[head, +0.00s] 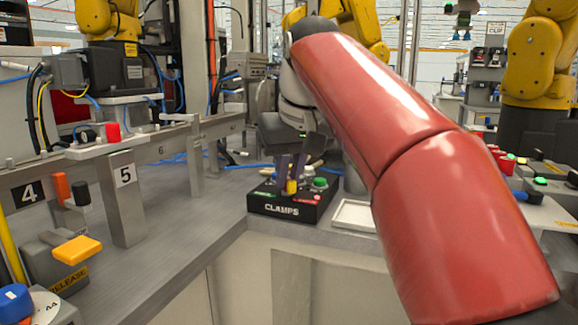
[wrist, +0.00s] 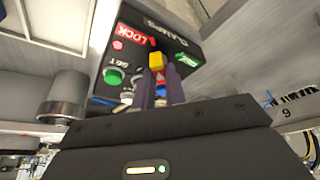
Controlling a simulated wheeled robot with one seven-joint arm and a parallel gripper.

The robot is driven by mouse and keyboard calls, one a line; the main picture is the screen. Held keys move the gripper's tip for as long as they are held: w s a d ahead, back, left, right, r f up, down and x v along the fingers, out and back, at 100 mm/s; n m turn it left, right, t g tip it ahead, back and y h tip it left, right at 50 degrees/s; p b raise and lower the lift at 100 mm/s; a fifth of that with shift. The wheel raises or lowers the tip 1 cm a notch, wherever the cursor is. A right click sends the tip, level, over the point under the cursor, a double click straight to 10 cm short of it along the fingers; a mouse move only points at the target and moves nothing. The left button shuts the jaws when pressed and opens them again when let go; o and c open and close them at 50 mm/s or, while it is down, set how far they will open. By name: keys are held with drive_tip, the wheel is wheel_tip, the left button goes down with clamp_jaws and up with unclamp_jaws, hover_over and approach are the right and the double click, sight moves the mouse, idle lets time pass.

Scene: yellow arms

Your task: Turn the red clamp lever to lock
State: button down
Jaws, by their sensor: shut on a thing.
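The black CLAMPS box (head: 262,205) stands on the grey bench in the head view. It also fills the upper middle of the wrist view (wrist: 185,50), with a red LOCK label (wrist: 137,36). My gripper (head: 291,172) reaches down to the box top, its two dark purple fingers upright. In the wrist view, my gripper (wrist: 160,76) is shut on the clamp lever (wrist: 156,59). The lever's visible end is yellow, with a little red showing between the fingers. The fingers hide the rest of it, and I cannot tell its exact angle.
A green button (head: 320,182) sits on the box beside the fingers. A white tray (head: 353,214) lies to the box's right. A post labelled 5 (head: 124,200) and a yellow RELEASE handle (head: 77,250) stand at left. The bench between is clear.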

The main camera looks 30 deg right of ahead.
idle(0.4)
drive_tip(key=c, duration=1.4)
unclamp_jaws()
drive_tip(key=shift+c, duration=0.2)
drive_tip(key=p+v, duration=0.2)
drive_tip(key=v, duration=0.5)
drive_tip(key=shift+r+p, duration=0.3)
drive_tip(key=shift+r, duration=0.05)
drive_tip(key=shift+s, duration=0.2)
